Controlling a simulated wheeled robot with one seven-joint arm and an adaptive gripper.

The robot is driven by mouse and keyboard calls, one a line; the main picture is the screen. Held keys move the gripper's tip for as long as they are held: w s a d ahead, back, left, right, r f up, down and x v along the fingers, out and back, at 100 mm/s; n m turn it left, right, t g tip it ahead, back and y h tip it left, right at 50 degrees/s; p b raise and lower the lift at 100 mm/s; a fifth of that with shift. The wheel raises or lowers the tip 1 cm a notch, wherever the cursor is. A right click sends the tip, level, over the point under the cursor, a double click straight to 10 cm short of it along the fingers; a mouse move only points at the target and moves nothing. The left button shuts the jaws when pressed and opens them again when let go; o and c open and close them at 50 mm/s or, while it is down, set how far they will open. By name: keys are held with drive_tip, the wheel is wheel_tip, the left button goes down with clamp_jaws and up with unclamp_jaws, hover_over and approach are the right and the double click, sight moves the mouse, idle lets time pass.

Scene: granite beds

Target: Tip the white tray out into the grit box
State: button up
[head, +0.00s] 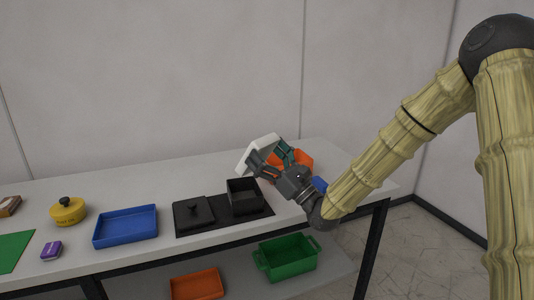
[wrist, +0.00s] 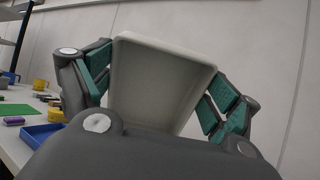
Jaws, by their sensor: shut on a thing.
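The white tray (head: 257,144) is held up above the table, steeply tilted, over the area behind the black open box. My gripper (head: 272,163) is shut on it. In the wrist view the tray (wrist: 158,85) sits between the two green-padded fingers, and no loose contents show on the face I see. An orange container (head: 304,160) stands on the table just behind and right of my gripper, partly hidden by it. No label shows which container is the grit box.
A black open box (head: 244,195) and a black lid (head: 194,213) rest on a dark mat. A blue tray (head: 126,226), yellow lidded pot (head: 68,212) and purple block (head: 51,251) stand left. Green (head: 290,258) and orange bins (head: 197,285) are on the lower shelf.

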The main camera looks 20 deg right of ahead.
drive_tip(key=s+a+f+m+t+h, duration=0.1)
drive_tip(key=s+a+f+h, duration=0.1)
drive_tip(key=f, duration=0.5)
drive_tip(key=s+a+f+m+t+h, duration=0.1)
drive_tip(key=s+a+f+h, duration=0.1)
drive_tip(key=f, duration=0.6)
drive_tip(key=s+a+f+m+h, duration=0.1)
drive_tip(key=s+a+f, duration=0.1)
drive_tip(key=f, duration=0.6)
drive_tip(key=shift+s+a+f+t+h, duration=0.3)
drive_tip(key=shift+a+t+h, duration=0.1)
drive_tip(key=shift+a, duration=0.2)
drive_tip(key=shift+r, duration=0.1)
